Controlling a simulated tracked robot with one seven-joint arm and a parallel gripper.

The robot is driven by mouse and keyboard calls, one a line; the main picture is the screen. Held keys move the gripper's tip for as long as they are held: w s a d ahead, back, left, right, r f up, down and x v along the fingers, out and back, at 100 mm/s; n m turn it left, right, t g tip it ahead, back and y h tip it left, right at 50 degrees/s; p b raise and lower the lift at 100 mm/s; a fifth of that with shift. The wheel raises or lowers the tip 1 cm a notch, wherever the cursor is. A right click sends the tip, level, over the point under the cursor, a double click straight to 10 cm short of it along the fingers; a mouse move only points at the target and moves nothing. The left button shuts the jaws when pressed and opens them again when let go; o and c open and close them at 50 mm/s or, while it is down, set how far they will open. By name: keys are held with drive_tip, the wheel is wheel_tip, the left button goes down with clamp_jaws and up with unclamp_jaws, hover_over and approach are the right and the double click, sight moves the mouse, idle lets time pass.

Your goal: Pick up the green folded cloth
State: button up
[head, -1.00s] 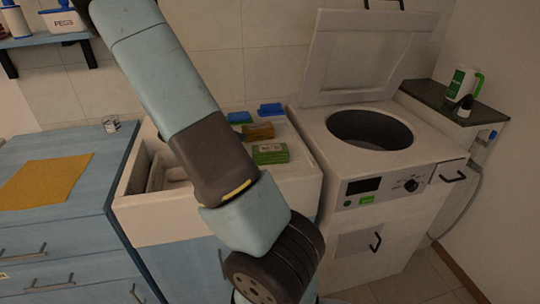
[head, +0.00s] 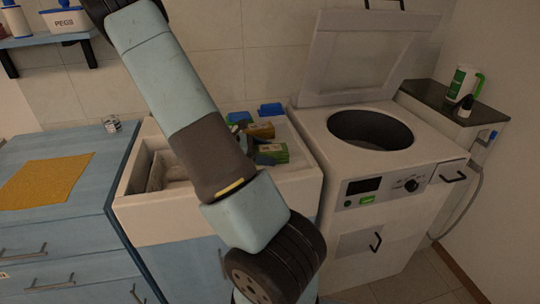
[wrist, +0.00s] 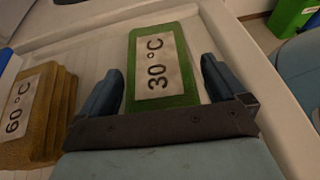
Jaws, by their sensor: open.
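The green folded cloth (wrist: 190,93) carries a white label reading "30 °C" and lies flat on a pale ribbed surface in the wrist view. It also shows in the head view (head: 276,154), partly covered by my gripper. My gripper (wrist: 160,80) is open, with one blue-grey finger on each side of the cloth. A gap shows between each finger and the cloth, and nothing is held. I cannot tell how far the fingertips are above the surface. The cloth's near end is hidden behind the gripper's dark crossbar.
A stacked brown cloth (wrist: 62,110) labelled "60 °C" lies close left of my gripper; it also shows in the head view (head: 262,130). Blue items (head: 270,109) lie behind. An open-lidded washing machine (head: 345,150) stands right. A yellow cloth (head: 45,182) lies on the left counter.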

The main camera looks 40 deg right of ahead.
drive_tip(key=c, duration=1.1)
drive_tip(key=shift+r, duration=0.15)
